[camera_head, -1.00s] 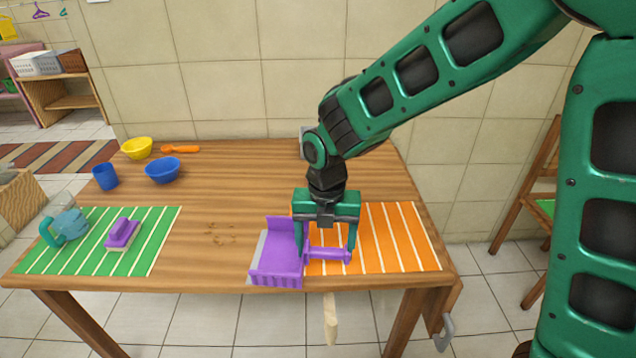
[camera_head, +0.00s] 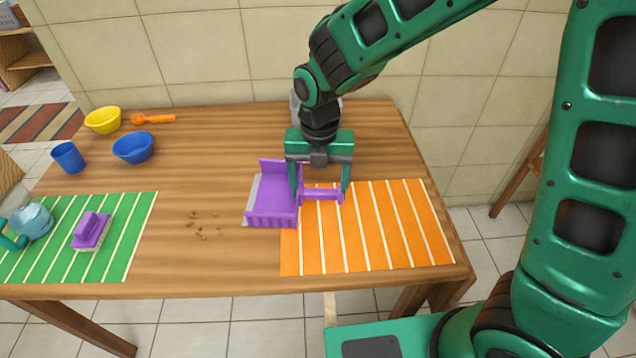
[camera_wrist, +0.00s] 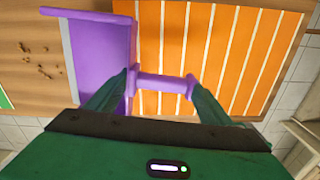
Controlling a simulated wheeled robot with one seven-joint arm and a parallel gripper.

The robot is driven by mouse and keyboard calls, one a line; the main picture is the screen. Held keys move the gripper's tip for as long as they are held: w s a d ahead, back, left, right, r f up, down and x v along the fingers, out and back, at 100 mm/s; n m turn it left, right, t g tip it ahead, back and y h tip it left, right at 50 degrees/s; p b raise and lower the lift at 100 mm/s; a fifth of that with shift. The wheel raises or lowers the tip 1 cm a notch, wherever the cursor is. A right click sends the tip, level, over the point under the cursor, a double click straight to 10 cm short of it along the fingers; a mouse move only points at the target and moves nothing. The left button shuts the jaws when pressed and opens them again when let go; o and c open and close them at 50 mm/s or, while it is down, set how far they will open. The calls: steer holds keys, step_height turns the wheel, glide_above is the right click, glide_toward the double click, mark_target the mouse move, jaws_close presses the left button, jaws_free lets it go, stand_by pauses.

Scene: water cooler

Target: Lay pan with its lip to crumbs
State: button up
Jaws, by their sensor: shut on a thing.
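The purple dustpan (camera_head: 275,200) has a grey lip on its left side, facing the crumbs (camera_head: 205,223) on the bare wood. My gripper (camera_head: 320,196) is shut on the pan's handle (camera_head: 321,193), at the left edge of the orange striped mat (camera_head: 375,240). I cannot tell whether the pan touches the table. In the wrist view the pan (camera_wrist: 100,50) is at the left, its handle (camera_wrist: 160,83) lies between my fingers, and the crumbs (camera_wrist: 38,60) are left of the lip with a gap.
A purple brush (camera_head: 91,231) and a teal-handled jug (camera_head: 30,222) are on the green striped mat (camera_head: 125,235). A blue cup (camera_head: 68,157), blue bowl (camera_head: 133,147), yellow bowl (camera_head: 103,120) and orange spoon (camera_head: 153,119) stand at the back left.

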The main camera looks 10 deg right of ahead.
steer(key=shift+w, duration=0.1)
steer(key=shift+a+f, duration=0.1)
steer(key=shift+f, duration=3.3)
steer(key=shift+f, duration=0.5)
steer(key=o, duration=1.5)
steer(key=shift+c, duration=0.2)
step_height(320, 180, up, 11)
steer(key=shift+f, duration=0.15)
